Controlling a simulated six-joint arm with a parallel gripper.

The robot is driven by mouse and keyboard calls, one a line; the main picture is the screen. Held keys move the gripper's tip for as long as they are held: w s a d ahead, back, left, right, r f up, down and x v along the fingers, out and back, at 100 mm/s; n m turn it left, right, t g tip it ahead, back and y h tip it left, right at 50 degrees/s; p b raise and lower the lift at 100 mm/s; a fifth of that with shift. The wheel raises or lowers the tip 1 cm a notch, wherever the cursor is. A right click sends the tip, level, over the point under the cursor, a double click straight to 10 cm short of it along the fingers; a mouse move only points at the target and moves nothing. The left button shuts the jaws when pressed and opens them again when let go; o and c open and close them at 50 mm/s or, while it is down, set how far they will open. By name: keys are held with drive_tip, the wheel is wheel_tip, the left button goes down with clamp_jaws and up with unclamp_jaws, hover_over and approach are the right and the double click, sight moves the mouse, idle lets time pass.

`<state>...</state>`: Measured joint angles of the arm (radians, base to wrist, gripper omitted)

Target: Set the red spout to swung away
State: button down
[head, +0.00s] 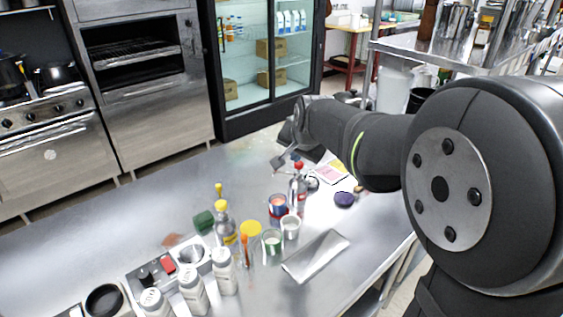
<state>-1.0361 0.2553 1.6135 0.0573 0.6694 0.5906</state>
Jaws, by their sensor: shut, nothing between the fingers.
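The red spout (298,165) sits on top of a slim, upright grey bottle (298,188) on the steel counter. It is small in the head view, and I cannot tell which way it points. My gripper (279,163) is just left of the spout, at the end of my arm reaching in from the right. Its fingers are shut with nothing held. I cannot tell whether it touches the spout. The parts of the gripper behind my wrist are hidden.
Cups and cans (278,207) crowd close in front of the bottle. A yellow-topped bottle (224,228) and several white bottles (224,272) stand left. A metal tray (315,256) lies in front, and a dark purple round thing (344,199) lies right. The counter's back left is clear.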

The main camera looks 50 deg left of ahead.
drive_tip(key=w+a+f+m, duration=0.1)
drive_tip(key=w+a+f, duration=0.1)
drive_tip(key=a+f, duration=0.6)
drive_tip(key=shift+w+a, duration=0.2)
drive_tip(key=shift+w, duration=0.05)
idle(0.4)
